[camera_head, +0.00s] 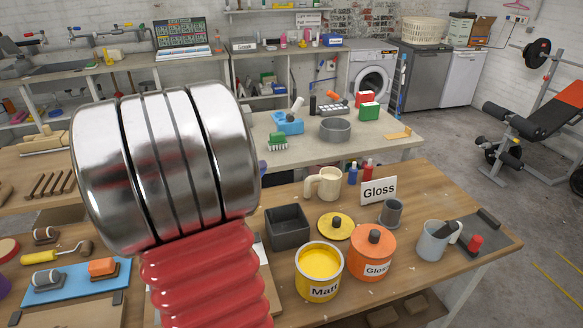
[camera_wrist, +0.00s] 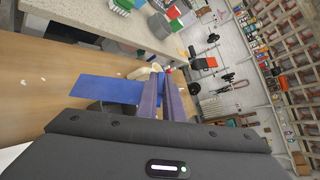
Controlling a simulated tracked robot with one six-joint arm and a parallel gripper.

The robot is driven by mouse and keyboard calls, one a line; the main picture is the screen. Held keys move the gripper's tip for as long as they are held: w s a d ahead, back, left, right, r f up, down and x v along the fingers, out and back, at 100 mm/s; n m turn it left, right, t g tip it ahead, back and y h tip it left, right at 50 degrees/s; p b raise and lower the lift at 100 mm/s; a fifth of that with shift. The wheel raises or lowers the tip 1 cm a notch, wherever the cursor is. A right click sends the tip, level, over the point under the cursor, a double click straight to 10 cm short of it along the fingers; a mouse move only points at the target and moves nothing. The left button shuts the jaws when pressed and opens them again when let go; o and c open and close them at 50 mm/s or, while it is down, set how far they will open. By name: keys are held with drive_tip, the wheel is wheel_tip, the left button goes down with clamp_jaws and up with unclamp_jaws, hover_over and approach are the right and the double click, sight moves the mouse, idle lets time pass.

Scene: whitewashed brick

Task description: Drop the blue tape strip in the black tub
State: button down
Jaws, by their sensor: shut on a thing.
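The blue tape strip (camera_wrist: 105,90) shows in the wrist view as a flat blue piece reaching out to the left of my fingers. My gripper (camera_wrist: 160,82) is shut on its right end and holds it over the wooden bench. The black tub (camera_head: 288,227) is a square, dark, open container on the bench in the head view, just right of my arm. In the wrist view a dark shape shows partly behind the strip; I cannot tell for sure that it is the tub. My arm hides the gripper and strip in the head view.
Close to the tub stand an open yellow paint tin (camera_head: 320,270), its yellow lid (camera_head: 335,222), an orange tin (camera_head: 372,255), a cream mug (camera_head: 323,184) and a Gloss sign (camera_head: 379,191). A blue tray (camera_head: 70,290) lies left of my arm.

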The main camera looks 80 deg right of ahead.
drive_tip(key=s+d+m+g+y, duration=0.1)
drive_tip(key=s+g, duration=0.2)
drive_tip(key=s, duration=0.6)
drive_tip(key=shift+s+d+r+m, duration=0.2)
drive_tip(key=shift+s+r+m, duration=0.1)
drive_tip(key=shift+s+r, duration=0.1)
drive_tip(key=shift+f, duration=0.25)
wheel_tip(320, 180, down, 12)
idle(0.9)
drive_tip(key=c, duration=1.8)
unclamp_jaws()
drive_tip(key=shift+w+a+r, duration=0.1)
